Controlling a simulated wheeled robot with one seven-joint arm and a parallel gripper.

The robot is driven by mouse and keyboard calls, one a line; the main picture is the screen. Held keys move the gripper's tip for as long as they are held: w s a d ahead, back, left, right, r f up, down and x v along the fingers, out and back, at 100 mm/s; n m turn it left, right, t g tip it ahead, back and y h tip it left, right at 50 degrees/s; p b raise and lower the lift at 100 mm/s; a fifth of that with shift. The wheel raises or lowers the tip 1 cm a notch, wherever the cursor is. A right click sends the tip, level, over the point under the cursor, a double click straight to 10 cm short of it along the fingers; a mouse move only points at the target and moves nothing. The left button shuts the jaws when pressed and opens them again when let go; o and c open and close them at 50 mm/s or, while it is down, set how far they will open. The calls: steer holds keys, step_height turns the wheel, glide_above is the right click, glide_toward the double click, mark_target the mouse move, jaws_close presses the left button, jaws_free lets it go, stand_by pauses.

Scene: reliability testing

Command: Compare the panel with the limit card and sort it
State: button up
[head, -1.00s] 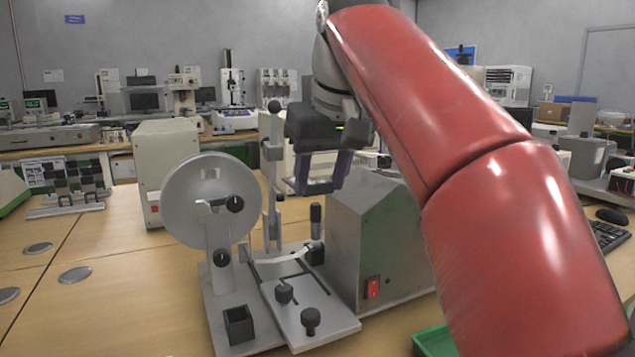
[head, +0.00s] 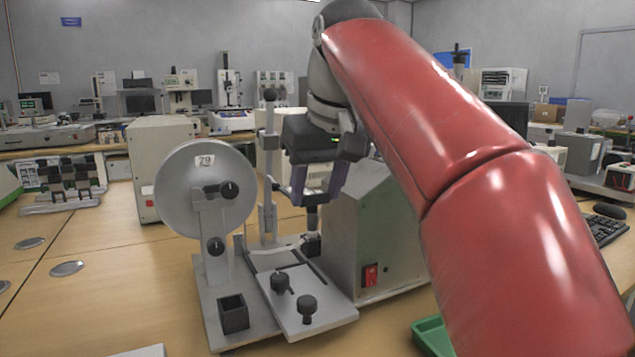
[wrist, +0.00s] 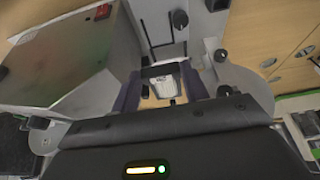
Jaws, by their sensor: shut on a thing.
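My gripper (head: 312,197) is above the back right of a grey test rig (head: 215,315), fingers pointing down and set apart. In the wrist view my gripper (wrist: 166,90) has a dark bar-like part (wrist: 160,70) between its fingers, with a pale plate (wrist: 164,83) below it. I take the gripper as shut on the dark part, whose shape is mostly hidden. A black upright handle (head: 312,219) stands just under the fingertips; contact cannot be told. The rig's round disc (head: 185,205) shows the number 79. I cannot make out the panel or a limit card for certain.
A grey housing with a red switch (head: 370,274) stands close right of my gripper. Black knobs (head: 307,308) and a small dark open box (head: 233,313) are on the rig. A green tray (head: 430,335) lies at front right.

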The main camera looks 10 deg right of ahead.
steer(key=shift+f+b, duration=4.95)
steer(key=shift+f, duration=1.6)
steer(key=shift+r, duration=0.15)
